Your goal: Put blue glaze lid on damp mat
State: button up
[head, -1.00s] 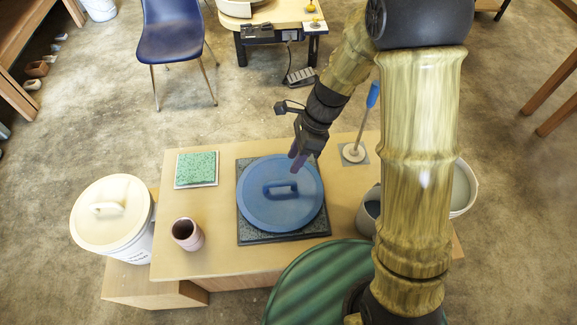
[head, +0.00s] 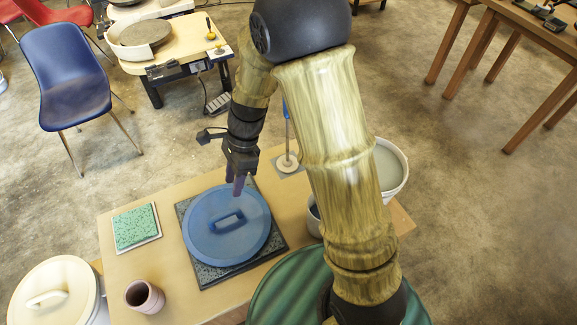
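The blue glaze lid (head: 203,236) is a round blue disc with a raised loop handle (head: 227,221). It lies flat on a dark grey speckled square mat (head: 268,262) on the wooden table. The mat's corners show around the lid; I take it to be the damp mat. My gripper (head: 239,187) hangs over the lid's far edge, pointing down, a little behind the handle and apart from it. Its fingers are seen nearly edge-on, so the gap between them is unclear. Nothing shows held in it.
A green sponge on a white tile (head: 137,228) and a pinkish cup (head: 145,297) stand on the table's left. A plunger-like tool (head: 287,163) stands behind right. Buckets (head: 389,168) are at the right, and a white lidded bucket (head: 57,295) is at the lower left.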

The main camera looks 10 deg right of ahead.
jog(key=s+d+r+n+t+h, duration=0.2)
jog(key=d+r+n, duration=0.1)
jog(key=d+n, duration=0.4)
jog(key=s+d+r+n+t+h, duration=0.1)
jog(key=s+d+r+n+t, duration=0.2)
jog(key=d+n, duration=0.5)
jog(key=d+r, duration=0.1)
jog(key=d, duration=0.2)
jog(key=shift+s+t+h, duration=0.3)
jog(key=shift+h, duration=0.1)
